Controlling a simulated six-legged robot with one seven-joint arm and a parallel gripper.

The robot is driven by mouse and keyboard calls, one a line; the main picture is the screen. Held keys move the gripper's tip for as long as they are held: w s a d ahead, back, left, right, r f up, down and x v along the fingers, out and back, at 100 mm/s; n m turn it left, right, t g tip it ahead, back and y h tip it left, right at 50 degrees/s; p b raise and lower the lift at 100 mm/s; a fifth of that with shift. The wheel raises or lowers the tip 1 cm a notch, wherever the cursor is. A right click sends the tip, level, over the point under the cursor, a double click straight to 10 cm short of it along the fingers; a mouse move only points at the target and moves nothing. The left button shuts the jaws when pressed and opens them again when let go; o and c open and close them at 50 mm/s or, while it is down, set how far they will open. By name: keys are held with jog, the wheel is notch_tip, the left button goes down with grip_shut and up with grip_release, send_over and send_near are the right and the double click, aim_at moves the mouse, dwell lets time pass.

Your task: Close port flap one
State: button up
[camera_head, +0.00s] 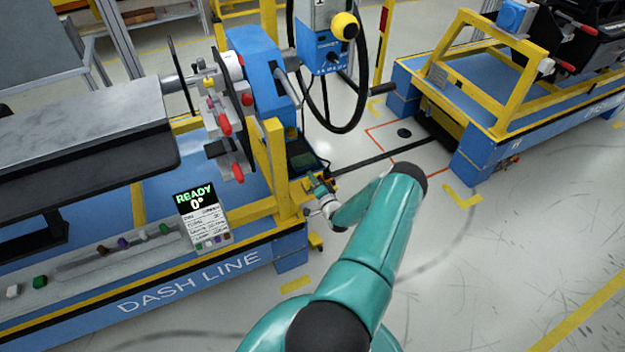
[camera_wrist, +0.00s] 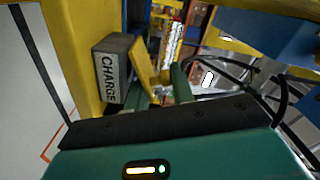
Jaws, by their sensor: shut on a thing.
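In the wrist view, a dark grey box (camera_wrist: 112,72) with a white CHARGE label sits against a yellow post. A yellow flap (camera_wrist: 147,68) stands out at an angle beside the box's right side, swung open. My gripper (camera_wrist: 163,90) has its green fingers on either side of the flap's lower part and is shut on it. The exact contact is partly hidden by the fingers and the dark gripper body. In the head view, my gripper (camera_head: 318,187) is at the right end of the blue dash line stand, by the yellow frame. The flap is too small to make out clearly there.
The blue and yellow dash line stand (camera_head: 205,285) fills the left, with a READY sign (camera_head: 201,205) on its front. A second stand (camera_head: 480,95) is at upper right. Floor at right is open.

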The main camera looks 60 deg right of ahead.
jog(key=shift+a+f, duration=0.1)
dwell(0.3)
jog(key=o, duration=0.9)
